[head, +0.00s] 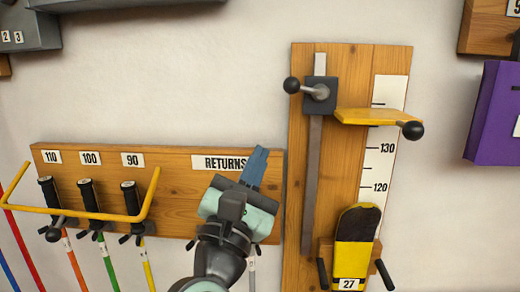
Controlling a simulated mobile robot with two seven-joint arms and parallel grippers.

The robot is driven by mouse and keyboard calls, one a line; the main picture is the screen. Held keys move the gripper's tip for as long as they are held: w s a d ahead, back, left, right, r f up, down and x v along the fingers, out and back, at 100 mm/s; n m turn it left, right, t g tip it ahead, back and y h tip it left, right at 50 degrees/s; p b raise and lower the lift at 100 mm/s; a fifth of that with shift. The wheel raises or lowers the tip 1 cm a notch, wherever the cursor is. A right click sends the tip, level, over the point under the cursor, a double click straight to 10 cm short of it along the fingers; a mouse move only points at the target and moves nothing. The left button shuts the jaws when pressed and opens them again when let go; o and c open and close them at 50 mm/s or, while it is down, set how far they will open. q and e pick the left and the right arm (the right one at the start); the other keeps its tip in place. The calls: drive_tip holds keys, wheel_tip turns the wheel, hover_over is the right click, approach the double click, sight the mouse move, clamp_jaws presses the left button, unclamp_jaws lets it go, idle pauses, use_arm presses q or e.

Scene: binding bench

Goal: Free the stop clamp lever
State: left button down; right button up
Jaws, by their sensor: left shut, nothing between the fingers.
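The stop clamp is a dark block (320,101) on a grey vertical rail (312,185) on the wooden measuring board. Its lever (305,88) is a short metal rod with a black ball knob at its left end, pointing left and slightly up. A yellow stop plate (372,117) reaches right from the clamp across the white scale, just above the 130 mark, with a black knob (412,130) at its right end. My left gripper (258,158) is shut and empty, fingers pointing up, below and left of the lever and apart from it. My right gripper is out of view.
A yellow-and-black board marked 27 (354,255) stands low on the measuring board between black pegs. Left, a RETURNS rack (172,165) holds several poles behind a yellow bar (95,214). A purple box (492,115) is at right. The wall above my gripper is clear.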

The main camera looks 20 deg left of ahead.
sight(305, 89)
use_arm(q)
drive_tip(key=w+d+r+p, duration=0.1)
drive_tip(key=w+r+p, duration=0.5)
drive_tip(key=w+r, duration=0.1)
drive_tip(key=shift+w+d+r, duration=0.15)
drive_tip(key=shift+w+d, duration=0.15)
drive_tip(key=shift+w, duration=0.15)
drive_tip(key=shift+s, duration=0.1)
